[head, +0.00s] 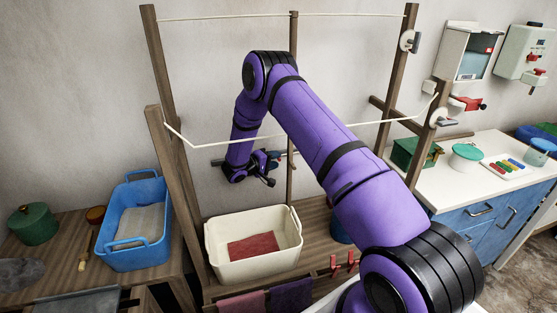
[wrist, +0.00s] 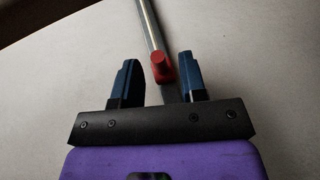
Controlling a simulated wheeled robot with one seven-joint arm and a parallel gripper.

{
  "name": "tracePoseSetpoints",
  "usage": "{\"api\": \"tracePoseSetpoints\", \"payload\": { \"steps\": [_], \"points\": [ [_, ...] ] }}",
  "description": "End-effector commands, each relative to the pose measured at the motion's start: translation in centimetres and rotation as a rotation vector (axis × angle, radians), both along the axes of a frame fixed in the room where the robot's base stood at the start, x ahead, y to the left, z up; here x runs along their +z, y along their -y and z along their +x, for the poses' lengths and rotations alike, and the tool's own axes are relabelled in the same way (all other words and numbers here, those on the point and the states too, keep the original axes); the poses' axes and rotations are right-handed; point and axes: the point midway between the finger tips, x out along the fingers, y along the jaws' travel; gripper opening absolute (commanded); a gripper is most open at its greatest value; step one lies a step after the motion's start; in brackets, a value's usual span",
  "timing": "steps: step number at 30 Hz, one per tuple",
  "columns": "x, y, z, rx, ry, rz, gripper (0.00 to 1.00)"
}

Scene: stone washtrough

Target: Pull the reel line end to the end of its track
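The reel line end looks to be the small red piece (wrist: 162,70) on a thin grey bar, its track (wrist: 149,28), in the wrist view. The bar runs up and away to the top of that view, against the pale wall. My gripper (wrist: 158,60) is open, one blue finger on each side of the red piece. The piece lies nearer the right finger; I cannot tell whether they touch. My arm hides part of this area.
A wooden post frame (head: 174,175) with slack cream lines (head: 237,140) stands around my arm. Below are a cream tub (head: 295,235) with red cloth and a blue basket (head: 112,258). A white-topped counter (head: 437,184) with small items is at the right.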

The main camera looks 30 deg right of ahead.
Motion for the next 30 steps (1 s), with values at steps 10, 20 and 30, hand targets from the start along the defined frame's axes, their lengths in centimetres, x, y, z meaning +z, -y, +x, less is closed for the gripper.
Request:
{"api": "tracePoseSetpoints", "payload": {
  "steps": [10, 20, 30],
  "points": [
    [-0.5, 2.2, 0.3, 0.0, -0.001, 0.001, 0.39],
    [-0.4, 2.2, 0.3, 0.0, -0.001, 0.001, 0.14],
    [-0.5, 0.7, 0.8, 0.004, 0.0, 0.001, 0.0]
  ]
}}
